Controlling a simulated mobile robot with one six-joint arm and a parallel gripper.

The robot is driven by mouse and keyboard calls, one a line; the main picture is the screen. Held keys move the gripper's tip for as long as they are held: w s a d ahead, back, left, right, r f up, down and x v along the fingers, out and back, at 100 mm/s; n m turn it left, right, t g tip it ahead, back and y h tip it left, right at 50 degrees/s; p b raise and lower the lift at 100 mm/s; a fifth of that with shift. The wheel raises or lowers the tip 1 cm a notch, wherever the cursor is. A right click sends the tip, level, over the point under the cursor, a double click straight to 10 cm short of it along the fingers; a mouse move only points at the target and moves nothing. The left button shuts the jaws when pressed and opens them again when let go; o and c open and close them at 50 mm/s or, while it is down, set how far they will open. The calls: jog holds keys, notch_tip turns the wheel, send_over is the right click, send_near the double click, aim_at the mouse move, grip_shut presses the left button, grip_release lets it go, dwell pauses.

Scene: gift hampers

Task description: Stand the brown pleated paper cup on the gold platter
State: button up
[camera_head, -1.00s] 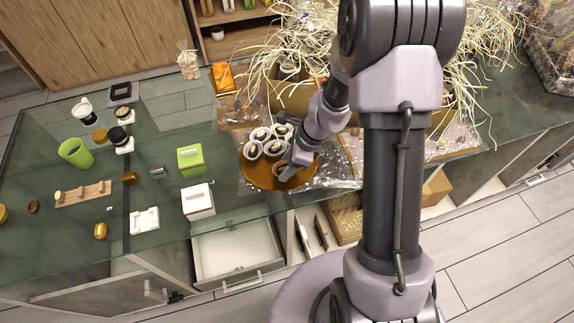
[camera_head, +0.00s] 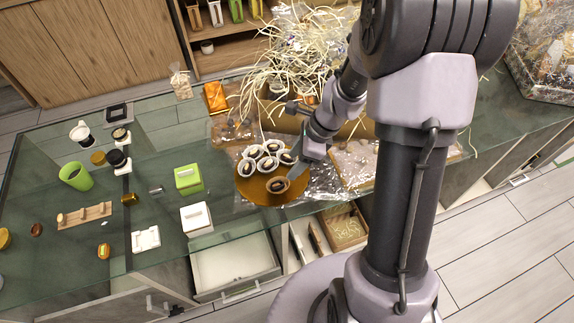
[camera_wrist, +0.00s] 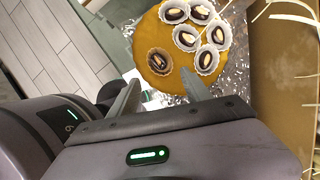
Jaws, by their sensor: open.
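The brown pleated paper cup (camera_head: 277,185) stands upright on the gold platter (camera_head: 255,193), at its front part, with a dark sweet inside. It also shows in the wrist view (camera_wrist: 159,61) near the platter's lower left part. Several white pleated cups (camera_head: 268,164) with dark sweets stand behind it on the platter; they show in the wrist view too (camera_wrist: 186,39). My gripper (camera_wrist: 160,92) is open and empty, its two fingers apart, with the brown cup beyond the fingertips and clear of them. In the head view the gripper is by the platter's right side.
Clear crinkled wrap (camera_head: 330,178) lies under and around the platter. A cardboard box with straw-like shreds (camera_head: 285,70) stands behind. A white box (camera_head: 196,219) and a green box (camera_head: 188,179) stand left of the platter on the glass counter (camera_head: 160,210).

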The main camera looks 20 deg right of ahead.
jog(key=s+a+r+n+t, duration=0.1)
jog(key=s+a+r+n, duration=0.15)
jog(key=r, duration=0.35)
jog(key=s+a+r+n, duration=0.1)
jog(key=a+r+n, duration=0.1)
jog(key=r+n, duration=0.3)
jog(key=s+a+r+n+t+h, duration=0.2)
jog(key=s+a+r+n+t, duration=0.1)
jog(key=s+r+n, duration=0.8)
jog(key=s+a, duration=0.1)
jog(key=s, duration=0.1)
jog(key=shift+s, duration=0.3)
